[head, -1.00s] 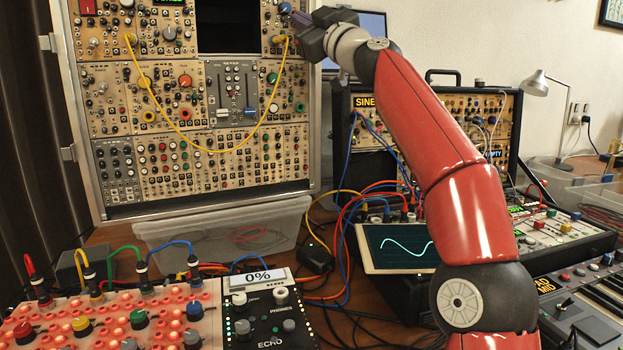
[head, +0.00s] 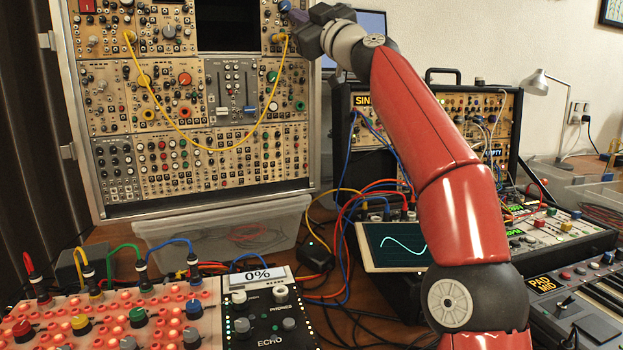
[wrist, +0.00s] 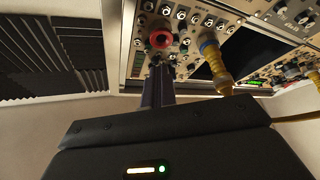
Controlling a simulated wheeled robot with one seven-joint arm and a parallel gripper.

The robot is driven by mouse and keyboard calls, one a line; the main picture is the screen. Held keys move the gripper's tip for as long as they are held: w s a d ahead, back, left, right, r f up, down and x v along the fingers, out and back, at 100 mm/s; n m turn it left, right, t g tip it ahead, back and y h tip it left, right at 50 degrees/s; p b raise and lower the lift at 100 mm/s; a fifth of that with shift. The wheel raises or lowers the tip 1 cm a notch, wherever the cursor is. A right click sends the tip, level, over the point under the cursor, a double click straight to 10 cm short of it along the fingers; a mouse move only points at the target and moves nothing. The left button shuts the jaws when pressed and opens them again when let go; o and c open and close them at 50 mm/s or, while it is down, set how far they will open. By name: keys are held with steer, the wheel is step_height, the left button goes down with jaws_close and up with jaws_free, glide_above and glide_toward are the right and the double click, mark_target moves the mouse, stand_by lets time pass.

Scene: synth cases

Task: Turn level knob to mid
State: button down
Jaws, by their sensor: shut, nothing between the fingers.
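No label reading "level" is legible, so I cannot tell which knob is the level knob. My gripper (head: 298,18) is shut and empty, at the top right of the modular rack. A blue knob (head: 285,6) sits just beyond its fingertips in the head view. In the wrist view the shut fingers (wrist: 157,66) point at the panel, just below a red ringed knob (wrist: 160,39). I cannot tell whether they touch anything. A yellow plug (wrist: 216,66) stands out from the panel to the right of the fingers.
A yellow cable (head: 205,151) hangs in a loop across the modular rack (head: 190,183). The echo box (head: 262,328) has several knobs below a display reading 0% (head: 257,276). A scope screen (head: 395,243) shows a wave. A plastic bin (head: 195,238) stands under the rack.

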steer(key=shift+s+a+f, duration=0.1)
steer(key=shift+a+f, duration=0.1)
steer(key=shift+s+a+f+b, duration=0.15)
steer(key=shift+a+b, duration=0.1)
steer(key=shift+b, duration=0.3)
steer(key=shift+a, duration=0.2)
steer(key=shift+s+d+f+b, duration=0.1)
steer(key=shift+f+b, duration=0.4)
steer(key=shift+b, duration=0.25)
steer(key=s+b, duration=0.1)
steer(key=s+d+b, duration=0.1)
steer(key=s, duration=0.1)
steer(key=s+d+b, duration=0.1)
steer(key=s+b, duration=0.1)
steer(key=shift+s+d+r, duration=0.1)
steer(key=shift+s+d, duration=0.1)
